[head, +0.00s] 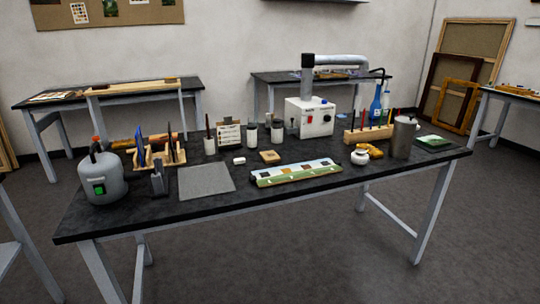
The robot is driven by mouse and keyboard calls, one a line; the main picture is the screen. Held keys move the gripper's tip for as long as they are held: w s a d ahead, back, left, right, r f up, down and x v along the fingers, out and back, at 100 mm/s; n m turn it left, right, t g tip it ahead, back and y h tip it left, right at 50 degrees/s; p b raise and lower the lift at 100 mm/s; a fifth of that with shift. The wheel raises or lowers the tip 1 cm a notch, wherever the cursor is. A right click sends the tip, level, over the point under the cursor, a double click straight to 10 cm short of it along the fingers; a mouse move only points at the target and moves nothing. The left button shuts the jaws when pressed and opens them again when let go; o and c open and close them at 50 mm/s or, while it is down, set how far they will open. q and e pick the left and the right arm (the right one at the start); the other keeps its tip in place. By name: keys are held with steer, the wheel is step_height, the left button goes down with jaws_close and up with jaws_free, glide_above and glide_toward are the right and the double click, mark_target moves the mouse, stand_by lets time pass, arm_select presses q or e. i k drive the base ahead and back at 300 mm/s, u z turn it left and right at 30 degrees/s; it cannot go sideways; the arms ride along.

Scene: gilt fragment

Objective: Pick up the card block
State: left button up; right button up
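I cannot tell for certain which item is the card block. A small tan square block (270,157) lies flat on the dark worktable (400,176), behind the long green and gilt fragment (297,173). A small white block (239,161) lies to its left. Neither of my grippers is in this view.
A grey mat (206,181) lies left of the fragment. A grey tank (102,178) stands at the left end. A white extractor box (310,117) stands at the back. A wooden tool rack (368,134) and metal canister (403,137) stand at right. The front edge is mostly clear.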

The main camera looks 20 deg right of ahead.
mark_target(272, 156)
steer(key=i, duration=1.3)
steer(key=z, duration=0.15)
